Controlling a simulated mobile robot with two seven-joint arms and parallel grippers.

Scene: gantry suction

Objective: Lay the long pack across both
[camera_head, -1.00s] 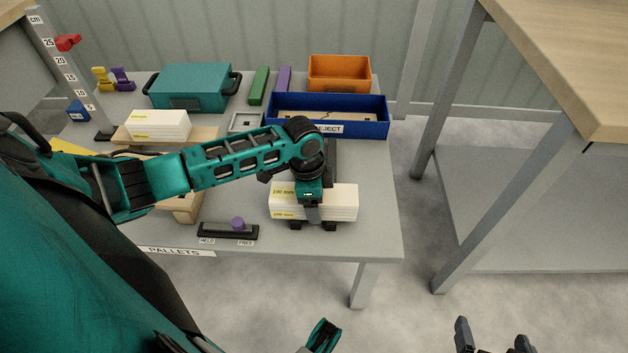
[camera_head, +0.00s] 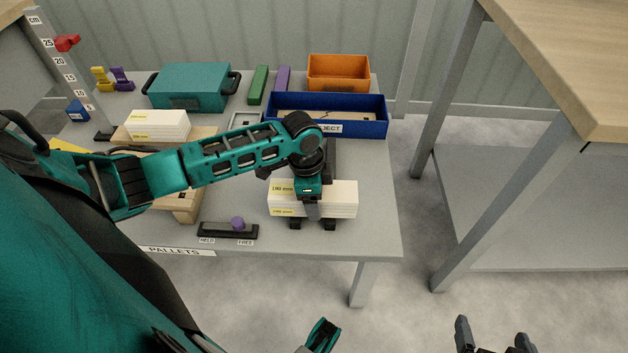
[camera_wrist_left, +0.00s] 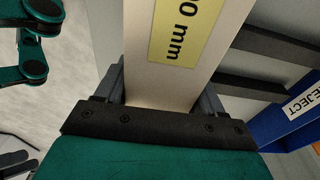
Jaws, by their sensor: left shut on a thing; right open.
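My left gripper (camera_head: 312,211) is shut on a white pack (camera_head: 342,190) with a yellow label reading 190 mm, at the table's front right. In the left wrist view the pack (camera_wrist_left: 165,75) runs between the fingers. Directly below shows another white layer with a yellow label (camera_head: 286,212); I cannot tell whether the two touch. Dark feet or bars (camera_head: 329,225) show under them. Another white stack (camera_head: 158,124) lies on a wooden pallet (camera_head: 203,134) at left. My right gripper (camera_head: 491,340) is open and empty at the bottom edge, off the table.
A blue REJECT bin (camera_head: 375,118), orange bin (camera_head: 338,74) and teal case (camera_head: 190,86) stand at the back. A black slider with a purple knob (camera_head: 238,223) sits at the front edge. A height gauge (camera_head: 72,80) stands at left. The table's right edge is clear.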

